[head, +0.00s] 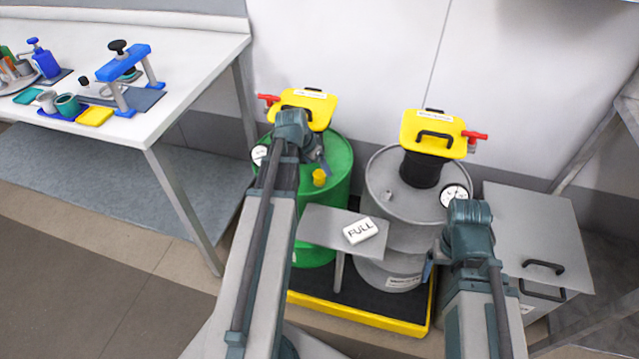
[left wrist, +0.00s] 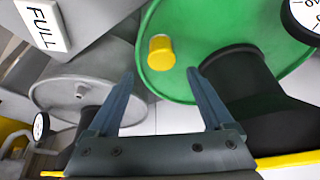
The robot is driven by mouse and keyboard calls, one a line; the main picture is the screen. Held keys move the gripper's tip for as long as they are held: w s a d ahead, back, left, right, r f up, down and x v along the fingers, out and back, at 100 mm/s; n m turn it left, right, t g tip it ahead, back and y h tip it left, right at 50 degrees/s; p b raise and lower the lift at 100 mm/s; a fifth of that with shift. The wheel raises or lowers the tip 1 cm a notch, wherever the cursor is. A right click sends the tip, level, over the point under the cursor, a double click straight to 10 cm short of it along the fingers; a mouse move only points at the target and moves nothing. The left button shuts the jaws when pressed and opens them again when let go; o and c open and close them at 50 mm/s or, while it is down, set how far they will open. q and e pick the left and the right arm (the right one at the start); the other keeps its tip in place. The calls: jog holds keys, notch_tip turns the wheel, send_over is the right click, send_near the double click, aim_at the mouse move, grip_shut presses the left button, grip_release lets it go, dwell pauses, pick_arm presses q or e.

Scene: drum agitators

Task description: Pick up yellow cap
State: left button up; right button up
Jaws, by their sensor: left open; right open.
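The yellow cap (head: 319,177) sits on top of the green drum (head: 338,190), toward its front right. In the left wrist view the yellow cap (left wrist: 160,52) lies just beyond and between the fingertips of my left gripper (left wrist: 160,73), on the green drum lid (left wrist: 215,30). My left gripper (head: 318,160) is open and empty, over the green drum close to the cap. My right gripper (head: 430,265) is open and appears empty, in front of the grey drum (head: 398,235). My right arm partly hides its fingers.
Yellow-topped agitators (head: 303,105) (head: 434,133) with red handles stand on both drums. A black one's shaft rises beside the cap in the left wrist view. A grey plate with a FULL sign (head: 360,230) stands in front. A white table (head: 180,75) is left, a grey box (head: 530,225) right.

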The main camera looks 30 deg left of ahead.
aim_at(319, 174)
pick_arm(q)
jog(key=f+b, duration=0.4)
jog(key=f, duration=0.1)
jog(key=shift+w+a+b, duration=0.1)
jog(key=shift+w+b, duration=0.25)
jog(key=shift+w, duration=0.05)
jog(key=shift+w+f, duration=0.2)
jog(key=shift+r, duration=0.1)
grip_shut()
